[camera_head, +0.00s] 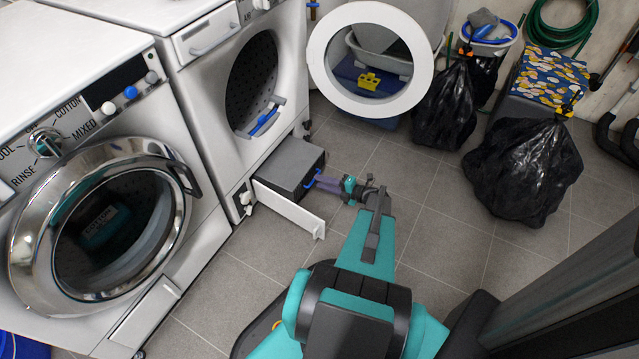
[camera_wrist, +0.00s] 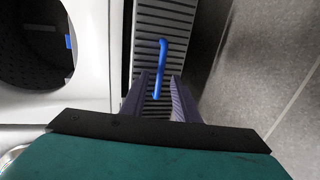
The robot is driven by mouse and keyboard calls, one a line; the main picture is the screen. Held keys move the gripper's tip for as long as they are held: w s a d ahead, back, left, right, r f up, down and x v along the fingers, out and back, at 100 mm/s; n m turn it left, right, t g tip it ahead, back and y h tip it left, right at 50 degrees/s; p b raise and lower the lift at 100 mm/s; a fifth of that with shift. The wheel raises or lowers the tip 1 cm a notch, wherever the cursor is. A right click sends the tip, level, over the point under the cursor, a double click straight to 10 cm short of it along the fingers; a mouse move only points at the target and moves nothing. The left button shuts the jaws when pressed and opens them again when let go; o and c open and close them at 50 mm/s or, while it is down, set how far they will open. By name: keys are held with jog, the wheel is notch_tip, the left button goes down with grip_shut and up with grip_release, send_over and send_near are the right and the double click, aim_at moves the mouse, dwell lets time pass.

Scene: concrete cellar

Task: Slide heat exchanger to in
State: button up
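The heat exchanger (camera_head: 290,171) is a dark grey box low at the front of the dryer, partly sticking out of its opening. It has a blue handle (camera_head: 311,180) on its front end. In the wrist view, the ribbed grey face of the heat exchanger (camera_wrist: 185,45) shows with the blue handle (camera_wrist: 161,58) on it. My gripper (camera_head: 320,183) is at the handle. In the wrist view, the two purple fingers of my gripper (camera_wrist: 160,80) are apart, one on each side of the handle's lower end, with gaps visible. Whether they touch it elsewhere is hidden.
The dryer (camera_head: 215,110) has its round door (camera_head: 318,50) swung open above right. A white flap (camera_head: 290,212) hangs open beside the heat exchanger. A washing machine (camera_head: 60,120) stands at left. Black bags (camera_head: 525,170) lie at right. Tiled floor (camera_head: 440,225) between is clear.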

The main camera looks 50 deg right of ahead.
jog(key=shift+x, duration=0.8)
grip_shut()
jog(key=shift+d, duration=0.1)
